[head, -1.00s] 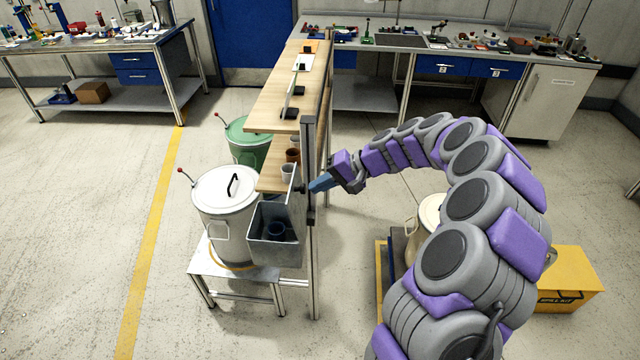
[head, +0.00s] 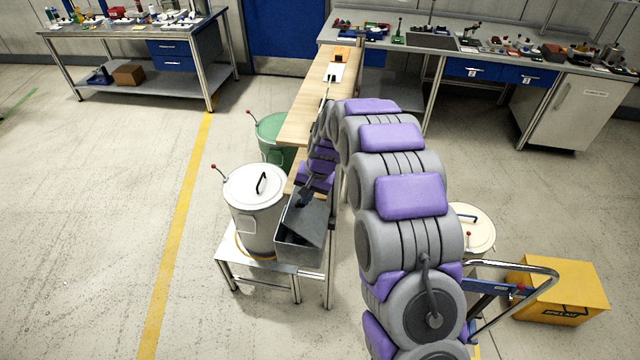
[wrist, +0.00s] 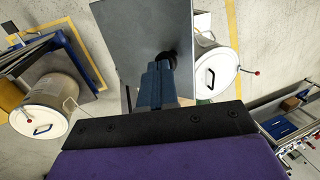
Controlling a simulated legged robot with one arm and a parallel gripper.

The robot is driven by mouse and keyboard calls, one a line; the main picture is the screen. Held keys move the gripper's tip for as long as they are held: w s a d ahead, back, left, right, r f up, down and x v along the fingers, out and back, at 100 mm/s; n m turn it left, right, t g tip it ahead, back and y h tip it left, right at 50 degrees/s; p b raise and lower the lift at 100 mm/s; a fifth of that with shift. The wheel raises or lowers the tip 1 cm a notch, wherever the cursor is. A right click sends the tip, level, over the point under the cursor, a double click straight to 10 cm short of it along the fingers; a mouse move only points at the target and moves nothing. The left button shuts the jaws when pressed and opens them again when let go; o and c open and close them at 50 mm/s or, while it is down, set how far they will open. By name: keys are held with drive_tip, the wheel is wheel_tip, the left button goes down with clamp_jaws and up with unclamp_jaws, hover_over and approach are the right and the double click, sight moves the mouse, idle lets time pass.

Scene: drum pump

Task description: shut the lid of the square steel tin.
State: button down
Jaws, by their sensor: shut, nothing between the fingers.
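The square steel tin (head: 298,252) stands at the front right corner of the low stand, right of the white drum. Its lid (head: 315,222) appears tilted over the tin's opening, with a dark gap at the left; it stood upright earlier. My gripper (head: 304,202) is over the tin's back edge, partly hidden by my arm. In the wrist view my blue fingers (wrist: 157,80) are shut and empty, in front of a flat grey steel panel (wrist: 140,35) that looks like the lid. A black knob-like part (wrist: 170,58) is beside the fingertips. I cannot tell whether they touch.
The white drum (head: 255,205) with its black handle stands close to the tin's left. A green drum (head: 273,130) is behind. A wooden shelf (head: 310,105) runs away behind the tin. A cream drum (head: 472,225) and yellow box (head: 562,290) stand right. The left floor is clear.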

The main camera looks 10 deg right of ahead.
sight(290, 201)
drive_tip(key=a+f+h, duration=0.1)
drive_tip(key=w+a+f+g+h+p, duration=0.1)
drive_tip(key=a, duration=0.1)
drive_tip(key=a+f+h+p, duration=0.1)
drive_tip(key=a+h, duration=0.1)
drive_tip(key=shift+w+f, duration=0.15)
drive_tip(key=shift+w, duration=0.1)
drive_tip(key=w+a+f+h+b, duration=0.1)
drive_tip(key=a+f+b, duration=0.1)
drive_tip(key=f, duration=0.3)
drive_tip(key=shift+a+g+h+b, duration=0.3)
drive_tip(key=shift+a+g+b, duration=0.1)
drive_tip(key=shift+a, duration=0.25)
drive_tip(key=shift+f, duration=0.15)
